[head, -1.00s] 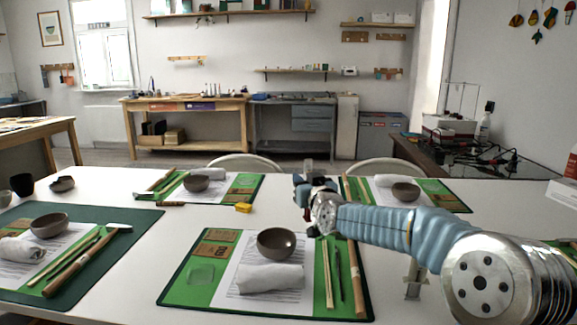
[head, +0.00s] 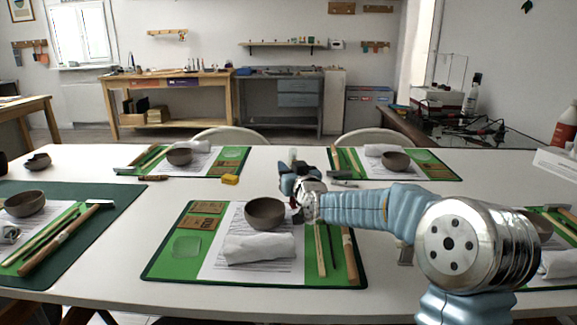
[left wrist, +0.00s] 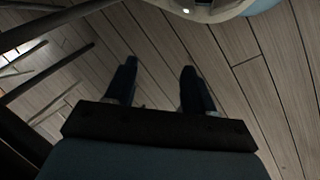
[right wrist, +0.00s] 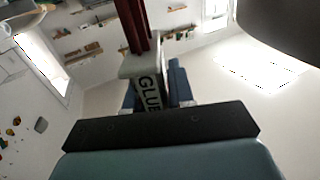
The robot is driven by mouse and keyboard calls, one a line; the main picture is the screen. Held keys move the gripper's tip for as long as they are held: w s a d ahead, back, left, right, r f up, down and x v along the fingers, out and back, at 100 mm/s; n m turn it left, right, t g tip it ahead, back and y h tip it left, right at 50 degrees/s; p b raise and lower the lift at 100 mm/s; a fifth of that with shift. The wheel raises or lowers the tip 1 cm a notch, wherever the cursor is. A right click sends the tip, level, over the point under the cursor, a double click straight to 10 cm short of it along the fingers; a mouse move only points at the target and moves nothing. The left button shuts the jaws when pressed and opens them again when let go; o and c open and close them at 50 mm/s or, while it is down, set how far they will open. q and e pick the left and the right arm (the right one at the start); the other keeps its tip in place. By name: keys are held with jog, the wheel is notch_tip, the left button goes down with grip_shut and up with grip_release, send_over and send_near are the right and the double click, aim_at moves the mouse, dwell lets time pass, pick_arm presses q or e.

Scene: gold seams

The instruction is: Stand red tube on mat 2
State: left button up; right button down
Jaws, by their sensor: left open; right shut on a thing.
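My right gripper (head: 290,180) is above the middle of the white table, behind the bowl on the front green mat (head: 180,266). It is shut on a tube (right wrist: 148,92), which in the right wrist view has a pale part lettered GLUE and a dark red part (right wrist: 132,25); I take it as the red tube. In the head view the tube is small and mostly unclear. Other green mats lie at back left (head: 212,168), back right (head: 440,172) and left (head: 60,280). No mat number is readable. My left gripper (left wrist: 158,82) is open and empty over the floor.
The front mat holds a bowl (head: 265,213), a rolled white cloth (head: 258,248), sticks and a clear square (head: 187,246). A yellow block (head: 230,179) lies between the mats. Loose tools lie near my right gripper.

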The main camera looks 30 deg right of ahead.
jog(key=shift+f+b, duration=0.55)
jog(key=shift+b, duration=0.05)
dwell(0.3)
